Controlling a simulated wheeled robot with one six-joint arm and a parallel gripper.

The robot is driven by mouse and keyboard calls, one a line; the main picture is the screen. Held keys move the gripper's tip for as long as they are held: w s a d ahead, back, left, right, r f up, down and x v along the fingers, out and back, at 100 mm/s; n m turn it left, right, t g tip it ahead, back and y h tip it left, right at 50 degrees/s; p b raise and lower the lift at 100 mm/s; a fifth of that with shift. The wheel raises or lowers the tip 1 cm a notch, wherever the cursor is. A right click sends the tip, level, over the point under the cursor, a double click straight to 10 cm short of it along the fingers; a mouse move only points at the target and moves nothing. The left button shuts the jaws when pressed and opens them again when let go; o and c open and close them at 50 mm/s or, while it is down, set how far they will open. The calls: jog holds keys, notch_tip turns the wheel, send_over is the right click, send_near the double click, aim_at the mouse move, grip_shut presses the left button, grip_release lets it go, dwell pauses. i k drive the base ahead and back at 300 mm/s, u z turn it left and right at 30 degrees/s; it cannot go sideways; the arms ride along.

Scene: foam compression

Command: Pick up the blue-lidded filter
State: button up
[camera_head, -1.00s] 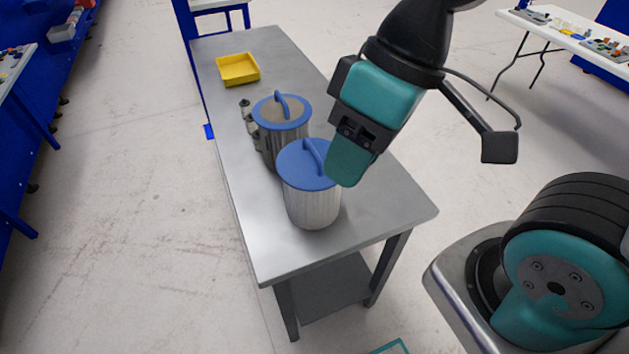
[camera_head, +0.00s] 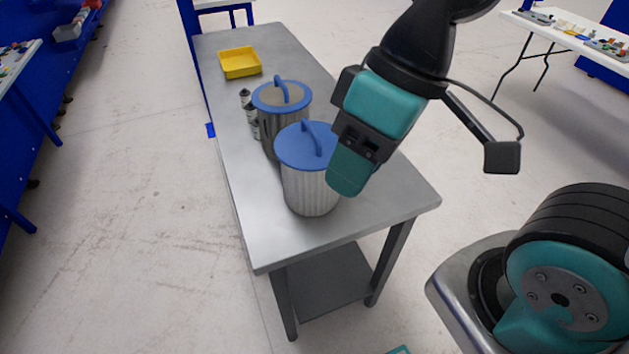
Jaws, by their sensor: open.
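The blue-lidded filter (camera_head: 309,190) is a pale pleated cylinder with a flat blue lid and a blue arched handle (camera_head: 314,137). It stands upright near the front end of the metal table. My gripper (camera_head: 350,168) is at the right side of the filter, tilted, with its teal finger pad low and overlapping the edge of the lid and the body in the picture. The gripper is open and holds nothing. Its far finger is hidden, and I cannot tell whether it touches the filter.
A metal canister (camera_head: 268,132) with a blue rim and handle stands just behind the filter. Small grey fittings (camera_head: 247,104) are at its left. A yellow tray (camera_head: 240,63) lies farther back. The metal table (camera_head: 255,225) is bare in front and at the left.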

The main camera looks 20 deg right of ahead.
aim_at(304, 148)
jog(key=k, duration=0.4)
jog(key=u, duration=1.3)
jog(key=i, duration=0.95)
jog(key=z, duration=1.9)
